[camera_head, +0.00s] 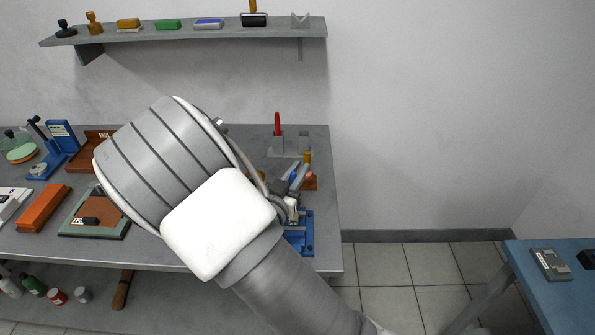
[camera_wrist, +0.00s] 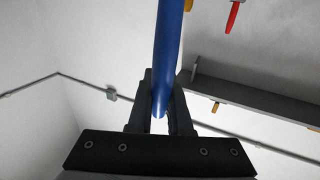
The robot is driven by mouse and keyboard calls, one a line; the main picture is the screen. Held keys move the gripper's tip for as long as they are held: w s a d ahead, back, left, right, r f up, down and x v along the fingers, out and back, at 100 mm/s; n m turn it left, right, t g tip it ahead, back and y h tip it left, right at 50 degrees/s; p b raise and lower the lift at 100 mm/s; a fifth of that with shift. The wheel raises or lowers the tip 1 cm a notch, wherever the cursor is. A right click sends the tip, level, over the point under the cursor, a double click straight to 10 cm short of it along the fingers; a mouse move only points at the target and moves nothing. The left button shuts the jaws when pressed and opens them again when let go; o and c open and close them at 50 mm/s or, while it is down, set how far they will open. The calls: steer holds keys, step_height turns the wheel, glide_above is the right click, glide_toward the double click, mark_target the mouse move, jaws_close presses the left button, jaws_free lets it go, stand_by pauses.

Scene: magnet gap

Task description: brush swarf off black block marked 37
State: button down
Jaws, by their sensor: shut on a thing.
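My gripper (camera_wrist: 161,82) is shut on a blue rod-like handle (camera_wrist: 168,45) in the wrist view. The handle's far end runs out of the top of the picture, so I cannot tell what it carries. In the head view my arm covers the middle of the bench, and the gripper shows only partly near the bench's right end. A small black block (camera_head: 91,221) lies on a brown mat with a green border (camera_head: 112,229), left of my arm. A white label is beside it, too small to read. I cannot make out a 37 or any swarf.
The grey bench (camera_head: 320,150) holds a red-handled tool in a stand (camera_head: 277,126), a blue fixture (camera_head: 302,240) and an orange block (camera_head: 43,207). A wall shelf (camera_head: 225,31) carries several tools. A blue table (camera_head: 558,300) stands at the right, with open floor between.

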step_height(320, 180, up, 7)
steer(key=p, duration=0.4)
steer(key=shift+p, duration=0.4)
steer(key=w+d+r+n+y, duration=0.2)
steer(key=w+d+y, duration=0.1)
steer(key=d, duration=0.3)
steer(key=w+d+r+n+t+y, duration=0.1)
steer(key=w+d+r+n+y, duration=0.1)
steer(key=d, duration=0.5)
steer(key=shift+w+r+n+t+y, duration=0.15)
steer(key=shift+w+n+t+y, duration=0.2)
steer(key=shift+w+y, duration=0.65)
steer(key=shift+s, duration=0.25)
